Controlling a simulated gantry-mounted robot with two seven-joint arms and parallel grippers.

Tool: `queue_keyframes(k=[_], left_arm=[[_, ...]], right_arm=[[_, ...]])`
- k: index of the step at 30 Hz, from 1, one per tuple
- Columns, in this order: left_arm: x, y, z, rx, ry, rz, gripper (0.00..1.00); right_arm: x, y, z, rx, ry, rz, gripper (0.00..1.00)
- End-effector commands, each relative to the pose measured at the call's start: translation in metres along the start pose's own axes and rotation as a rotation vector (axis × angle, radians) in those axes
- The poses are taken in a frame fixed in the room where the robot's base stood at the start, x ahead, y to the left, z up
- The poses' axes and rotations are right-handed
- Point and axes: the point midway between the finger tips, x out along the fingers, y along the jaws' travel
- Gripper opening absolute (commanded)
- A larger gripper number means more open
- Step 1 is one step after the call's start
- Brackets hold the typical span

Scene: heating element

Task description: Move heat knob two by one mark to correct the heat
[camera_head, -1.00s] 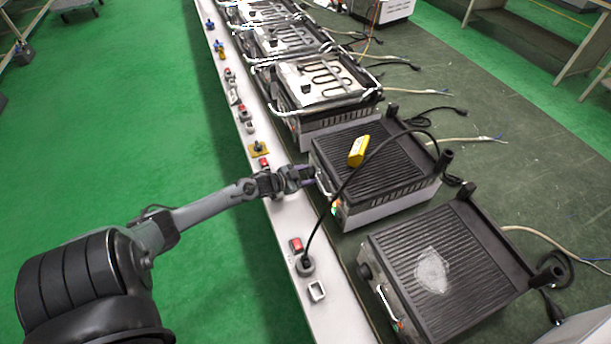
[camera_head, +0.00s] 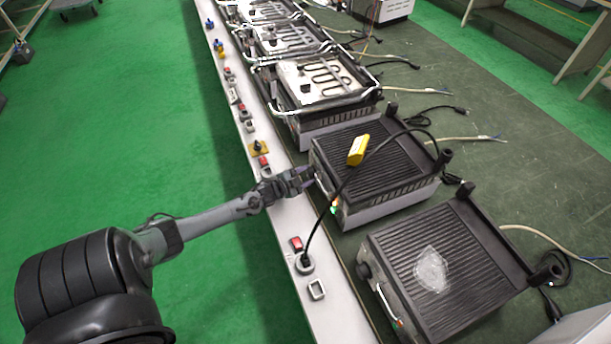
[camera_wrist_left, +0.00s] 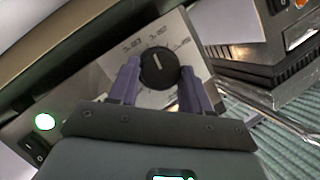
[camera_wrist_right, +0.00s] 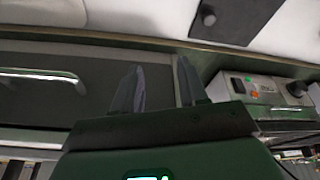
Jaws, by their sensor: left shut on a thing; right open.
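The heat knob (camera_wrist_left: 158,68) is black and round with a light pointer line. It sits on a grey dial plate with printed marks, which are too blurred to read surely. My left gripper (camera_wrist_left: 160,72) has its two purple fingers on either side of the knob, shut on it. In the head view my left gripper (camera_head: 308,178) is at the front of the middle grill (camera_head: 385,185), hiding the knob there. My right gripper (camera_wrist_right: 160,65) is open and empty; it shows only in its wrist view, with a panel bearing another knob (camera_wrist_right: 297,88) to the right.
A yellow block (camera_head: 358,150) lies on the middle grill. A black cable (camera_head: 316,232) arches from the socket on the white rail (camera_head: 335,322) over this grill, close to my left gripper. A second grill (camera_head: 450,255) stands nearer.

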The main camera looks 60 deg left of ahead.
Motion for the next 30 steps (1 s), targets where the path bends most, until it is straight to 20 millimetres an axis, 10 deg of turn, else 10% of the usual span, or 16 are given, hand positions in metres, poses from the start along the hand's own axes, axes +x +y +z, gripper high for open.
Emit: queue_keyframes(k=[1, 2, 7, 20, 30], left_arm=[[0.0, -0.001, 0.0, 0.0, 0.0, -0.001, 0.18], [0.0, -0.001, 0.0, 0.0, 0.0, -0.001, 0.5], [0.0, -0.001, 0.0, -0.001, 0.0, 0.0, 0.73], [-0.008, -0.001, 0.0, -0.002, -0.001, 0.002, 0.73], [-0.059, -0.002, -0.002, -0.002, -0.002, 0.004, 0.73]], right_arm=[[0.0, 0.0, 0.0, 0.0, 0.0, 0.0, 0.43], [0.0, 0.0, 0.0, 0.0, 0.0, 0.0, 0.43], [0.0, -0.001, 0.0, 0.003, 0.001, -0.003, 0.43], [-0.005, -0.002, -0.002, 0.01, 0.002, -0.008, 0.43], [-0.024, -0.001, -0.008, 0.008, 0.002, -0.007, 0.43]])
